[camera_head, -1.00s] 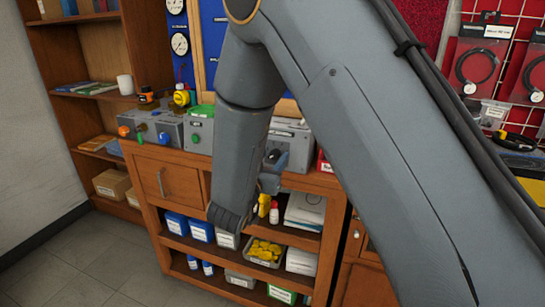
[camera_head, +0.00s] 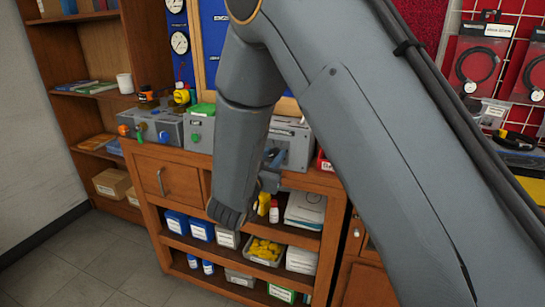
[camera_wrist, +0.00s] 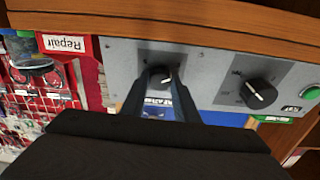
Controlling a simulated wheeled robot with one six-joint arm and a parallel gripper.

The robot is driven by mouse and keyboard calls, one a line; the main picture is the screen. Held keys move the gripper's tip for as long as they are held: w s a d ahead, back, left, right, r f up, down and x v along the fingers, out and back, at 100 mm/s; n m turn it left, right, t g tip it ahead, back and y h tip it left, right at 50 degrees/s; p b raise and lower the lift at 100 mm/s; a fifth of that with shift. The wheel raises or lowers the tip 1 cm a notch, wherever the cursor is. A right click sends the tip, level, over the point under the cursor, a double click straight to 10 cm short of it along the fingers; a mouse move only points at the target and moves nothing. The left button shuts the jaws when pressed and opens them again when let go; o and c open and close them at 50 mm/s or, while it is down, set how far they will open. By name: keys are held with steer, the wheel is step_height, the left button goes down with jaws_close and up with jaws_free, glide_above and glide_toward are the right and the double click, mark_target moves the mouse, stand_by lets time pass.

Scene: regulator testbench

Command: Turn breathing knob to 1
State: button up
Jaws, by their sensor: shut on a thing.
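A grey panel box (camera_head: 298,150) stands on the wooden bench, partly hidden by my arm in the head view. The wrist view shows its front panel (camera_wrist: 210,65) with two dark knobs. One knob (camera_wrist: 160,79) is between my fingertips, with a white pointer mark just visible. The other, larger black knob (camera_wrist: 259,94) stands free to the right with a white pointer line. My gripper (camera_wrist: 160,82) is shut on the first knob; it also shows in the head view (camera_head: 273,158). The dial numbers are too small to read.
A green button (camera_wrist: 311,93) is right of the larger knob in the wrist view. Other grey boxes (camera_head: 200,132) with knobs stand left on the bench. Shelves below hold bottles and a bin of yellow parts (camera_head: 264,251).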

steer(key=m+h+b, duration=0.1)
steer(key=m, duration=0.4)
steer(key=shift+m+g, duration=0.3)
steer(key=shift+m+g+h+b, duration=0.5)
steer(key=shift+m+g, duration=0.1)
steer(key=shift+m, duration=1.8)
steer(key=o, duration=1.1)
steer(key=shift+c, duration=0.2)
steer(key=v, duration=0.7)
steer(key=shift+s+a+b, duration=0.2)
steer(key=shift+s+b, duration=0.1)
steer(key=shift+s, duration=0.05)
